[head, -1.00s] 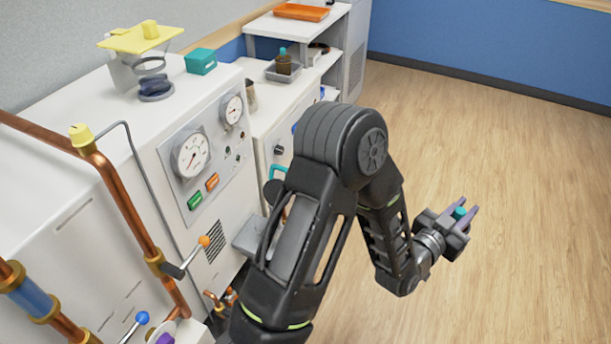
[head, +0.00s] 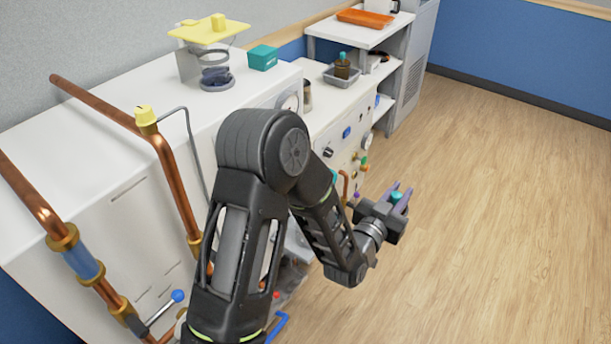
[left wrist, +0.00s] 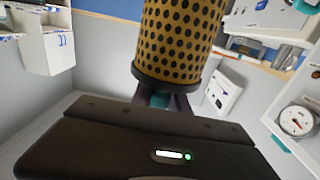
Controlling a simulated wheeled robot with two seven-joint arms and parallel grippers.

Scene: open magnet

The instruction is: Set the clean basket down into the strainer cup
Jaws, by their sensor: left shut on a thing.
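My left gripper (head: 399,194) is out over the wooden floor, to the right of the cabinets. Its purple fingers are shut on a teal piece. In the left wrist view the basket (left wrist: 180,38), a brass-yellow cylinder full of dark holes with a dark rim, stands out beyond the gripper body. Its far end is cut off by the picture's top edge. The fingers show only as dark shapes under the rim. In the head view the basket's mesh is hidden, and only the teal piece shows. I cannot make out the strainer cup. My right gripper is not in view.
White cabinets with copper pipes (head: 110,108) run along the left. A blue-knobbed lever (head: 177,296) is low beside my arm. A teal box (head: 263,58) and a yellow-topped stand (head: 208,33) are on top. The floor (head: 500,220) at right is clear.

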